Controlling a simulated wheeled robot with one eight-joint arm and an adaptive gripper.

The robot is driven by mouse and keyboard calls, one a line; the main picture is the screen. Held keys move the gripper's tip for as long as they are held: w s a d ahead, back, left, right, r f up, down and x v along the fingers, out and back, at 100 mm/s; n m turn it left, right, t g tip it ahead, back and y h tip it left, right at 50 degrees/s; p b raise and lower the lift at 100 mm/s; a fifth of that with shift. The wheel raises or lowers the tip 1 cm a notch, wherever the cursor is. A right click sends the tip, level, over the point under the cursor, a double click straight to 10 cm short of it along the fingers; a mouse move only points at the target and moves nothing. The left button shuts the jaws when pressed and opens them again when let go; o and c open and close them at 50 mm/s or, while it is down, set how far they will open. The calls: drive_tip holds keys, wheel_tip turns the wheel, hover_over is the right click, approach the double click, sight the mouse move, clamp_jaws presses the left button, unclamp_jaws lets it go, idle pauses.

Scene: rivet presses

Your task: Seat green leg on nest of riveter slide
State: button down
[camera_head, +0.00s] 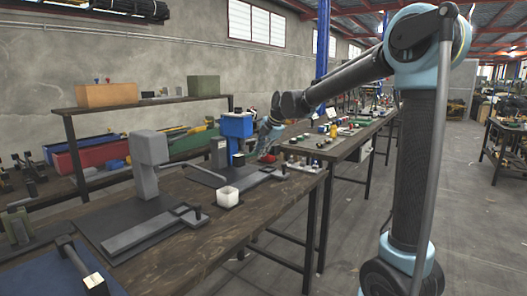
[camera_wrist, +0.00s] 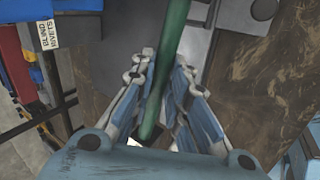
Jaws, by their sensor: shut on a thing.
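The green leg (camera_wrist: 172,50) is a long green rod between my gripper's fingers in the wrist view, running from the top edge down past the fingers. My gripper (camera_wrist: 163,72) is shut on it. In the head view my gripper (camera_head: 267,141) is just right of the blue riveter (camera_head: 236,126), above the bench; the leg cannot be made out clearly there. The riveter's slide (camera_head: 262,176) lies low in front of it, with a dark upright knob. A grey part with a round boss (camera_wrist: 262,9) shows at the wrist view's upper right. I cannot make out the nest clearly.
A grey press (camera_head: 149,165) with its own slide stands nearer on the wooden bench (camera_head: 255,205). Another bench with small parts (camera_head: 335,140) lies behind.

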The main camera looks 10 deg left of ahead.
drive_tip(key=shift+s+a+r+n+g, duration=0.15)
drive_tip(key=shift+s+a+r+n, duration=0.05)
drive_tip(key=shift+s+a+n, duration=0.25)
drive_tip(key=shift+s+a+r+n+g, duration=0.15)
drive_tip(key=shift+s+a+r+n, duration=0.05)
drive_tip(key=shift+s+a+n, duration=0.2)
drive_tip(key=shift+w, duration=0.1)
drive_tip(key=shift+w+y, duration=0.1)
drive_tip(key=shift+y, duration=0.2)
drive_tip(key=shift+f, duration=0.8)
drive_tip(key=shift+w+f, duration=0.1)
drive_tip(key=shift+f, duration=2.75)
drive_tip(key=shift+f, duration=0.65)
drive_tip(key=c, duration=1.5)
unclamp_jaws()
drive_tip(key=shift+o, duration=0.2)
